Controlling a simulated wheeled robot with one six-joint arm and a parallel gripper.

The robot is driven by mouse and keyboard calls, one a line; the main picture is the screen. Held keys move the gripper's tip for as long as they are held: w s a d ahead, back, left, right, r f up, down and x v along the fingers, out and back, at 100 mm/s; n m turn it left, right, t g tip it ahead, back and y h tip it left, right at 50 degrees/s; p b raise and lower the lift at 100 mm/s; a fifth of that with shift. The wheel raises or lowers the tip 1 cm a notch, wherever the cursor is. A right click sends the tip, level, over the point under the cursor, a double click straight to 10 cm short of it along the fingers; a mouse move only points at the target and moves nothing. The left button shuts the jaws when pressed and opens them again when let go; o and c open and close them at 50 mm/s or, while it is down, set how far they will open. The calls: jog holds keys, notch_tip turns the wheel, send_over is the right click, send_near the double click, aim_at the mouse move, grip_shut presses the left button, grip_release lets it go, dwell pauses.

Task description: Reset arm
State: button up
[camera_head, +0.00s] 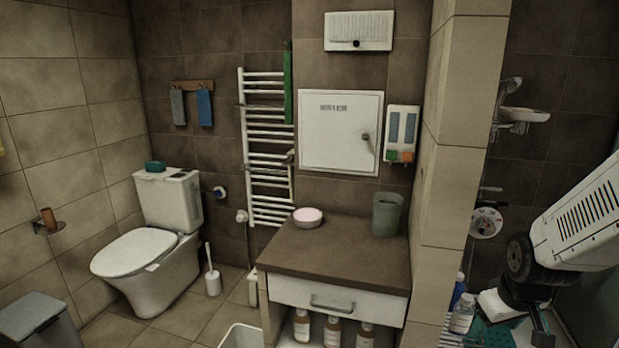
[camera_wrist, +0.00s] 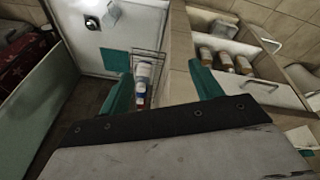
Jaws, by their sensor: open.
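My gripper (camera_wrist: 163,72) shows in the wrist view with its two teal fingers spread wide apart. No object is held between them. Past the gap, a white bottle (camera_wrist: 143,78) stands in a wire rack, apart from the fingers. In the head view my arm reaches in from the right edge, bent downward at a dark joint. The gripper end is low at the lower right, partly cut off by the frame, with teal parts showing near some bottles (camera_head: 462,314).
A counter (camera_head: 340,250) with a drawer holds a green cup (camera_head: 387,214) and a round pink-topped container (camera_head: 308,217). A tiled pillar (camera_head: 455,160) stands between it and my arm. A toilet (camera_head: 140,255) is at left. Brown bottles (camera_wrist: 225,62) stand on the shelf below the drawer.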

jog(key=s+a+r, duration=0.5)
jog(key=s+r, duration=0.3)
jog(key=s, duration=0.1)
jog(key=s+a+r+m+g+y, duration=0.1)
jog(key=s+a+r, duration=0.4)
jog(key=s+r, duration=0.3)
jog(key=shift+s+g, duration=0.3)
jog(key=shift+s, duration=0.4)
jog(key=shift+a, duration=0.1)
